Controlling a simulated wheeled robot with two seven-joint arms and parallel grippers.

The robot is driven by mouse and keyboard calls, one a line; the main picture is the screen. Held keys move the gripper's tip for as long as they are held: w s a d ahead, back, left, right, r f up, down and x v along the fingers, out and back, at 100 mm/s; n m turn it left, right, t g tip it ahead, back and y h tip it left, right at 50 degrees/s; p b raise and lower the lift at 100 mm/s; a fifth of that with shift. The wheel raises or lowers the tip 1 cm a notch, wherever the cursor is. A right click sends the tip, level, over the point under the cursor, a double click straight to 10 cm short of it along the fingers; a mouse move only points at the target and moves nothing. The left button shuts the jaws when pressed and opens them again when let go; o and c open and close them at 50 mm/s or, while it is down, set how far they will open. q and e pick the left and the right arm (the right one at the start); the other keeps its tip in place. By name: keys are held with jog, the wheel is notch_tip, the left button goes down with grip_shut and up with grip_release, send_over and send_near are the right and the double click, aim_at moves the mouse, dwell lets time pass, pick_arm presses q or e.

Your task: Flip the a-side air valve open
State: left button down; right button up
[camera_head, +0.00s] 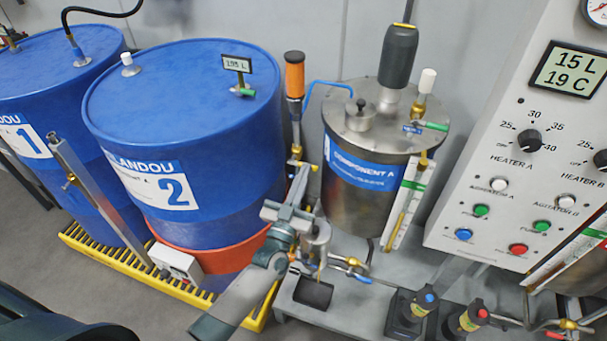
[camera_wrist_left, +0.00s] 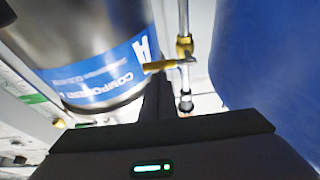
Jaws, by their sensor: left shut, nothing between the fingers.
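A small brass valve (camera_wrist_left: 184,47) sits on a thin metal pipe in the left wrist view. In the head view brass fittings (camera_head: 296,151) show on the pipe below an orange handle, close to my fingertips. I cannot tell from any label that this is the a-side air valve. My left gripper (camera_head: 302,175) is shut and empty. In the left wrist view its fingers (camera_wrist_left: 158,90) end just below the lever; I cannot tell whether they touch it. My right gripper is not in view.
The steel Component A tank (camera_head: 345,195) stands right of the gripper, with a green-handled valve (camera_head: 432,126) on its lid. Blue drum 2 (camera_head: 180,110) stands close on the left. A control panel (camera_head: 460,185) is at right. A blue-handled valve (camera_head: 360,277) is lower down.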

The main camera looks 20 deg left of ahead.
pick_arm(q)
jog(key=shift+f+m+h, duration=0.35)
jog(key=shift+m+h, duration=0.15)
jog(key=shift+m, duration=0.5)
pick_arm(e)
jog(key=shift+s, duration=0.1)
pick_arm(q)
jog(key=a+f+m+g+h, duration=0.1)
jog(key=m, duration=0.4)
jog(key=a+f+m+g+h+p, duration=0.1)
jog(key=f+m+h, duration=0.1)
jog(key=m, duration=0.4)
jog(key=a+f+m+g+h, duration=0.1)
jog(key=m+g+h, duration=0.1)
jog(key=m, duration=0.3)
jog(key=shift+f+m+p, duration=0.4)
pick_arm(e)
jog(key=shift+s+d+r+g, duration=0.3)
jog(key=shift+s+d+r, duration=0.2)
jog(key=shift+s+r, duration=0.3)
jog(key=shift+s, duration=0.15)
